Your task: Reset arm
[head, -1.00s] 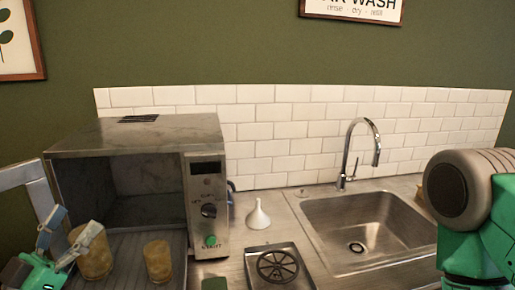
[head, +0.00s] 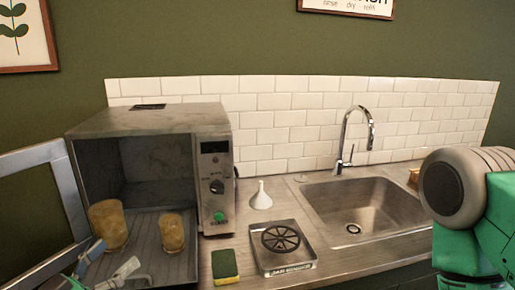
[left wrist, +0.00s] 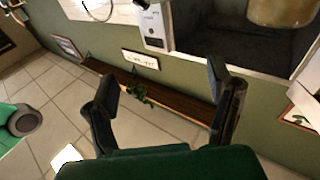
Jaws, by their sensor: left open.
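My left gripper (head: 114,258) is at the lower left of the head view, in front of the open microwave (head: 210,140). Its fingers are apart, with nothing between them. In the left wrist view, the same gripper (left wrist: 162,84) spreads its two dark fingers over wall and floor, empty. Two yellowish cups, a larger one (head: 108,225) and a smaller one (head: 172,232), stand in the microwave. My right arm shows as green and grey parts at the right edge of the head view; its gripper is out of view.
The microwave door (head: 70,190) stands open at the left. A sponge (head: 225,266), a drain tray (head: 282,250), a white funnel (head: 261,196) and a sink (head: 365,208) with a faucet (head: 347,140) line the counter. A shelf (left wrist: 155,95) with a plant shows in the left wrist view.

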